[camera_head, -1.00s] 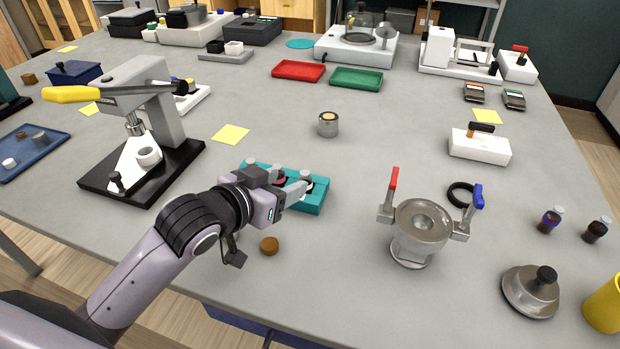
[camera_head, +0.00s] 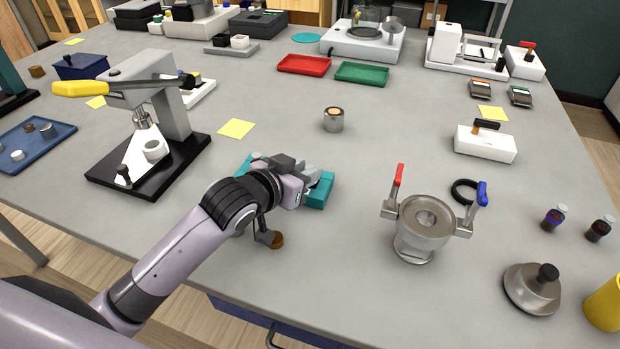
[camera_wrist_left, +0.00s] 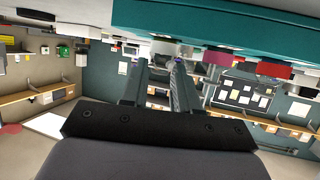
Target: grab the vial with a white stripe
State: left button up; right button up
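The teal rack (camera_head: 318,192) is partly hidden behind my left gripper (camera_head: 308,181). The gripper is at the rack. In the left wrist view the two fingers (camera_wrist_left: 158,68) stand apart, with background showing between them, and the teal rack (camera_wrist_left: 220,28) crosses the top, with red and purple pieces by its edge. Two dark vials with pale caps, one (camera_head: 553,219) and another (camera_head: 599,229), stand at the right of the table. I cannot make out a white stripe on any vial. The vials in the rack are mostly hidden by the gripper. My right gripper is not in view.
A steel vessel (camera_head: 422,222) with red and blue handles stands right of the rack. A brown knob-like piece (camera_head: 277,240) is just below my left wrist. A press (camera_head: 165,110) stands at the left, and a small metal cup (camera_head: 334,120) lies behind the rack.

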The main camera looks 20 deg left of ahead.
pick_arm(q)
grip_shut()
jog(key=shift+f, duration=0.15)
